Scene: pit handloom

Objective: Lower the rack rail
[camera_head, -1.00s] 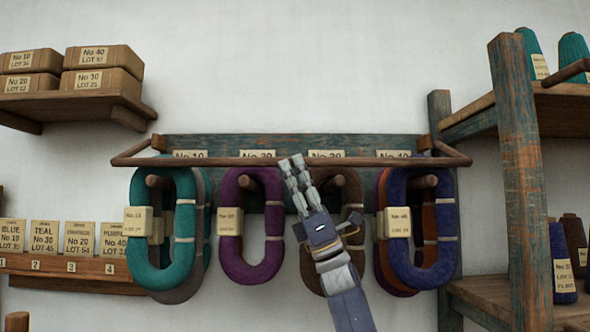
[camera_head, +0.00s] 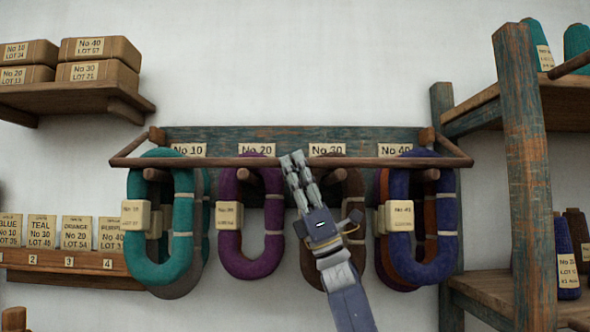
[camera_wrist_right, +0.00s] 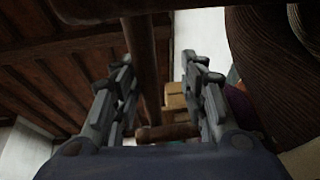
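The rack rail (camera_head: 230,162) is a long brown wooden bar in front of the blue-green rack board (camera_head: 300,134). Side arms join its ends to the board. It crosses just below the number labels, in front of the hanging skeins. In the right wrist view the rail (camera_wrist_right: 146,75) runs between the two spread fingers (camera_wrist_right: 160,90), with a visible gap to the right finger. Contact cannot be told. My left gripper is not in view.
Teal (camera_head: 146,263), purple (camera_head: 228,250), brown (camera_head: 310,268) and blue (camera_head: 442,260) skeins hang on pegs under the rail. My right arm covers part of the brown one. A box shelf (camera_head: 125,104) is at left; a post (camera_head: 525,180) and yarn shelves stand at right.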

